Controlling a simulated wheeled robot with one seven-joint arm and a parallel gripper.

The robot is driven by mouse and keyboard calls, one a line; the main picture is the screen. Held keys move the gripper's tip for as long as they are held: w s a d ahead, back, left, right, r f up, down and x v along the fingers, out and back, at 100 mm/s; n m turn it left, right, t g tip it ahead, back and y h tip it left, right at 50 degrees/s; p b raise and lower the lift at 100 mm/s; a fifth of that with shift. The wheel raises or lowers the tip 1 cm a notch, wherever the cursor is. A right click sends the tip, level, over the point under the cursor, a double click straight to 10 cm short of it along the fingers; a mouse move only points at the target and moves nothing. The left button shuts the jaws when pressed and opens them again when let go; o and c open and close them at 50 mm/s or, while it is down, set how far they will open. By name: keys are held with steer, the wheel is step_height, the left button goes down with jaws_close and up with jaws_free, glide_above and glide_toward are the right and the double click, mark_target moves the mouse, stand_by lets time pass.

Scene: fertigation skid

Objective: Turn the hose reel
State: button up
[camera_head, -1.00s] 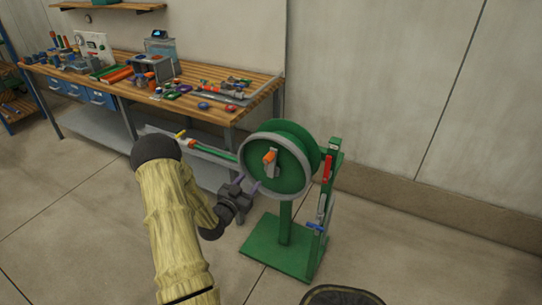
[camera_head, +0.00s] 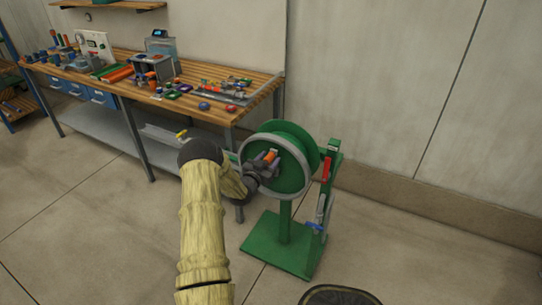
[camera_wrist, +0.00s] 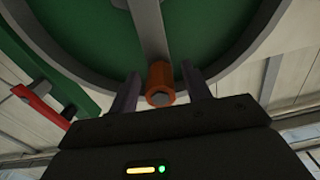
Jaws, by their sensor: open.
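The green hose reel (camera_head: 291,180) with a grey rim stands on a green post and base plate. Its orange crank handle (camera_head: 271,156) sticks out from a grey crank arm on the reel's face. My gripper (camera_head: 267,161) is at the reel's face, around the handle. In the wrist view, the orange handle (camera_wrist: 160,82) stands between the two dark fingers of my open gripper (camera_wrist: 161,92), with a gap visible on each side. The reel's green face (camera_wrist: 95,40) and grey crank arm (camera_wrist: 148,30) fill the view behind. My wrist hides part of the reel's lower left rim in the head view.
A wooden workbench (camera_head: 130,75) with tools and parts stands behind and to the left. A green upright with a red lever (camera_head: 326,168) and a blue-handled part (camera_head: 314,226) rises right of the reel. A dark round mat (camera_head: 340,296) lies in front. The floor at left is clear.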

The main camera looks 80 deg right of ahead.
steer(key=shift+x, duration=1.1)
jaws_close()
steer(key=shift+w, duration=0.2)
